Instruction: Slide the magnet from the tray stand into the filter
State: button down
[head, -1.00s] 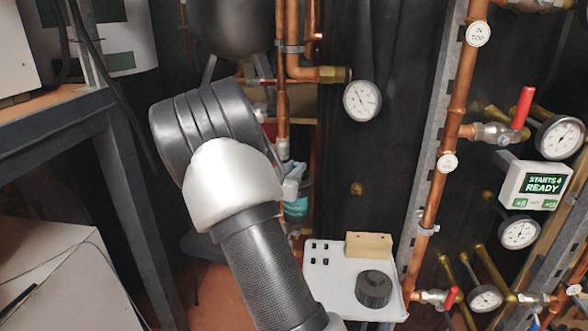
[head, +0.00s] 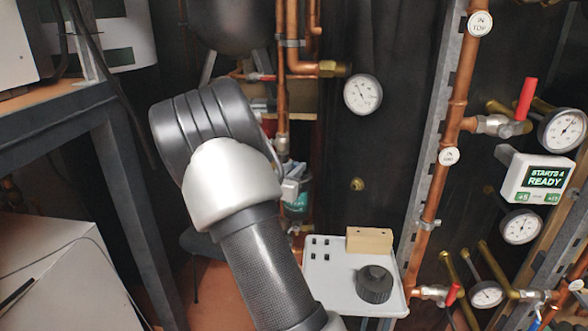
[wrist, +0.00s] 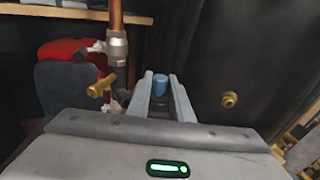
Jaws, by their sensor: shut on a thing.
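The filter (head: 297,208) is a teal and dark cylinder below the copper pipework in the head view, partly hidden by my wrist and gripper. My gripper (head: 291,187) is right in front of its upper part. In the wrist view my gripper (wrist: 160,92) is shut on a slim blue, round-topped piece, which I take to be the magnet (wrist: 160,82). Its lower part is hidden between the fingers, and I cannot tell whether it touches the filter. The tray stand (head: 330,287) is white and stands at lower centre; no magnet shows on it.
The tray stand carries a black ribbed cap (head: 374,284), a tan block (head: 369,240) and several small black pieces. A copper pipe with a brass valve (wrist: 102,87) rises left of my fingers. A red vessel (wrist: 70,52) is behind. Gauges and pipes fill the right.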

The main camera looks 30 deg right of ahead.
jog(key=c, duration=1.5)
grip_release()
jog(key=shift+f, duration=0.15)
